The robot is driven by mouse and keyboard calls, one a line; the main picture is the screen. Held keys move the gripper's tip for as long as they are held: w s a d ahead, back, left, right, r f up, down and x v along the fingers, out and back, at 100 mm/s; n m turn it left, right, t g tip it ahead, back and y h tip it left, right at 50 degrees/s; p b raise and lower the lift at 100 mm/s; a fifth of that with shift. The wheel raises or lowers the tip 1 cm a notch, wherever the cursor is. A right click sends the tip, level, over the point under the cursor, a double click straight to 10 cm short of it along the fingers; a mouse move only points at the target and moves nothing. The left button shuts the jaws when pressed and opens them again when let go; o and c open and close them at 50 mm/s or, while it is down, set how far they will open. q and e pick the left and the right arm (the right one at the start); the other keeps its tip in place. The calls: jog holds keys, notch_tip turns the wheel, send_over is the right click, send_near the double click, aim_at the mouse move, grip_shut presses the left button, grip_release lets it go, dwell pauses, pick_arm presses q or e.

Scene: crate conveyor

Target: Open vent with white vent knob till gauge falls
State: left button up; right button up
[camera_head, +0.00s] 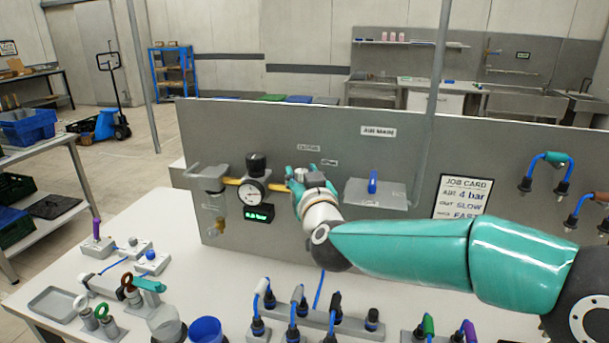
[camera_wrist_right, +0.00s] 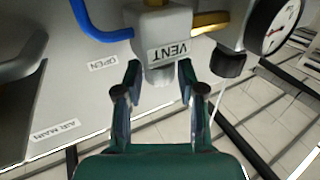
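The white vent block, labelled VENT, (camera_wrist_right: 167,35) fills the top middle of the right wrist view. A pale knob (camera_wrist_right: 161,76) projects from it towards my right gripper (camera_wrist_right: 160,78). The two fingers stand either side of the knob, close to its sides; contact is unclear. In the head view my right gripper (camera_head: 306,178) is at the panel and hides the knob. The round gauge (camera_head: 252,193) is left of it and also shows in the wrist view (camera_wrist_right: 274,25). A green digital display (camera_head: 258,213) sits below the gauge; its digits are blurry.
A job card (camera_head: 462,195) hangs at right. Hose fittings, a grey tray (camera_head: 54,304) and a blue cup (camera_head: 206,330) crowd the front of the white table.

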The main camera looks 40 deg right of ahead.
jog(key=c, duration=0.5)
jog(key=shift+d, duration=0.25)
grip_shut()
jog(key=shift+a, duration=0.2)
jog(key=shift+a+r+m+g+h+p, duration=0.1)
jog(key=shift+a+m+g+h+p, duration=0.15)
jog(key=shift+m+h+p, duration=0.4)
jog(key=m+g+h+p, duration=0.1)
jog(key=h+p, duration=0.1)
jog(key=m+g+h+p, duration=0.1)
jog(key=p, duration=0.1)
jog(key=shift+w+a+m+g+h, duration=0.15)
jog(key=shift+w+m+g+h, duration=0.1)
jog(key=shift+h, duration=0.1)
jog(key=m+g+h+p, duration=0.1)
jog(key=m+g+h, duration=0.1)
jog(key=g, duration=0.1)
jog(key=m+g+h+p, duration=0.2)
jog(key=shift+w+a+m+g, duration=0.1)
jog(key=shift+w+m+g, duration=0.05)
jog(key=shift+m+g, duration=0.2)
jog(key=shift+w+m+g+h+p, duration=0.1)
jog(key=shift+m+g+h+p, duration=0.4)
jog(key=shift+m+g+p, duration=0.65)
jog(key=shift+m+g+h+p, duration=0.5)
jog(key=shift+m+g+p, duration=0.1)
jog(key=shift+g, duration=0.9)
